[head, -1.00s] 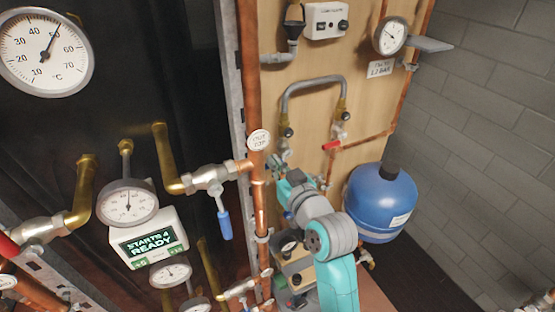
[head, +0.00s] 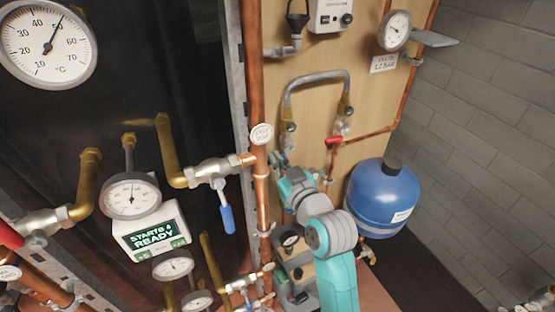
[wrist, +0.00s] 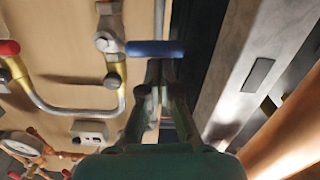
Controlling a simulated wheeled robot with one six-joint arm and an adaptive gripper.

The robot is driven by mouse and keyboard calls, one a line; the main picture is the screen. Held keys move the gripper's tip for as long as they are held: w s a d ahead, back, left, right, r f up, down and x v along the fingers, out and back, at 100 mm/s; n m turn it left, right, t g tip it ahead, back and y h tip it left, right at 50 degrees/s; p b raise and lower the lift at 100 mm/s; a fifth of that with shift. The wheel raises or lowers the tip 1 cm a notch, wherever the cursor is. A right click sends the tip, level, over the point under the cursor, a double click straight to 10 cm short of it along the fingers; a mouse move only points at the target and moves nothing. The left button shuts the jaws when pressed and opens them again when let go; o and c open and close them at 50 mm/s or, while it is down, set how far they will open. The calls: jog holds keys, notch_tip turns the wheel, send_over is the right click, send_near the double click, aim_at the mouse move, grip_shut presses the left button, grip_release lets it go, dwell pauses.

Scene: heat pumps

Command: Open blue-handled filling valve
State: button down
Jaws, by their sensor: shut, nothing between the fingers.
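The filling valve's blue handle (wrist: 155,48) lies crosswise just beyond my gripper's fingertips in the wrist view. Its grey valve body (wrist: 108,43) is to the left, joined to one end of the grey filling hose (wrist: 60,110). My gripper (wrist: 160,68) is shut and empty, with its tips at or close to the handle; I cannot tell whether they touch. In the head view, my gripper (head: 281,164) reaches to the wooden panel below the hose's left end (head: 289,128). The filling valve's handle is hidden there behind my gripper.
Another blue lever (head: 226,218) hangs from a valve left of the vertical copper pipe (head: 259,100). A red-handled valve (head: 333,141) is at the hose's right end. A blue expansion vessel (head: 381,200) stands right of my arm. A metal rail edges the panel's left.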

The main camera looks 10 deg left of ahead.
jog(key=w+d+f+n+t, duration=0.1)
jog(key=w+d+f+n, duration=0.1)
jog(key=f+n, duration=0.6)
jog(key=d+n, duration=0.1)
jog(key=n, duration=0.6)
jog(key=shift+w+d+h, duration=0.2)
jog(key=shift+d+h, duration=0.1)
jog(key=shift+d, duration=0.05)
jog(key=shift+w+d+f, duration=0.1)
dwell(0.5)
